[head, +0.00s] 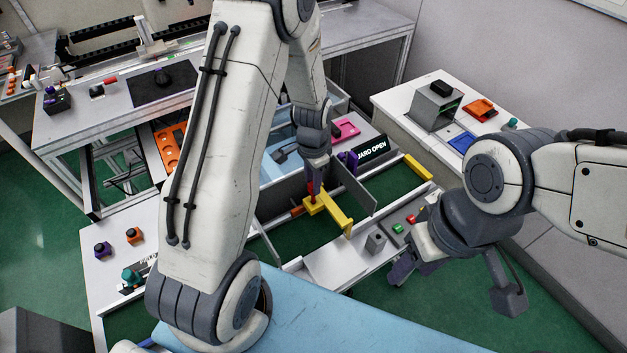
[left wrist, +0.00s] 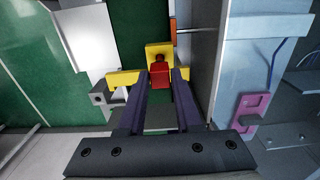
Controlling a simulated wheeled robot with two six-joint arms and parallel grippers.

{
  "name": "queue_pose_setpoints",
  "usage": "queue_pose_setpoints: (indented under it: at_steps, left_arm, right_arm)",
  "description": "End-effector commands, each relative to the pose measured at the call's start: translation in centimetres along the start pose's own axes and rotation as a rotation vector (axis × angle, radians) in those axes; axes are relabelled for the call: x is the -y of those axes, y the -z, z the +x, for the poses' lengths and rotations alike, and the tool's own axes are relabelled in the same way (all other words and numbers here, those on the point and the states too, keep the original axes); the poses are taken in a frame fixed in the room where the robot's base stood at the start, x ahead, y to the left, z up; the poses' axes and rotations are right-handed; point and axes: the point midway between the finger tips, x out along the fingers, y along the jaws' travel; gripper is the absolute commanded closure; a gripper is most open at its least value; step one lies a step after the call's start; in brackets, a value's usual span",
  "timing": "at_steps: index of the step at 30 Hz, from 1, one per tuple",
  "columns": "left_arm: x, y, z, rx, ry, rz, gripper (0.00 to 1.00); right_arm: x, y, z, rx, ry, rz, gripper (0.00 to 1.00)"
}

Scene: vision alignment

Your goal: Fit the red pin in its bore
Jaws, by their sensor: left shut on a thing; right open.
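The red pin (head: 311,187) is between the fingers of my left gripper (head: 313,182), which is shut on it. In the left wrist view the pin (left wrist: 160,74) shows between the two purple fingertips (left wrist: 161,78). A yellow fixture (head: 337,215) with an arm is directly below the pin in the head view. In the left wrist view the yellow block (left wrist: 153,48) lies just beyond the pin. The bore is not clearly visible, and I cannot tell whether the pin touches the block. My right gripper (head: 402,268) is open and empty, low near the white ledge.
A grey upright panel (head: 352,187) stands close beside the fixture, near the "GUARD OPEN" sign (head: 372,150). A red and green button panel (head: 404,222) is near my right gripper. A pink bracket (head: 346,129) sits behind. A light-blue surface (head: 330,315) fills the front.

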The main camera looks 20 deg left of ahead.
Motion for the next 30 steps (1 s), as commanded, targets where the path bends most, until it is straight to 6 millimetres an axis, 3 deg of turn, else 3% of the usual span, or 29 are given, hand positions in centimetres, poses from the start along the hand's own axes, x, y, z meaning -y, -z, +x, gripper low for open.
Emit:
queue_pose_setpoints:
  at_steps: [30]
  left_arm:
    - [0.0, 0.0, 2.6, -0.001, 0.001, 0.000, 1.00]
  right_arm:
    - [-0.1, -0.1, 1.9, 0.000, 0.000, -0.001, 0.48]
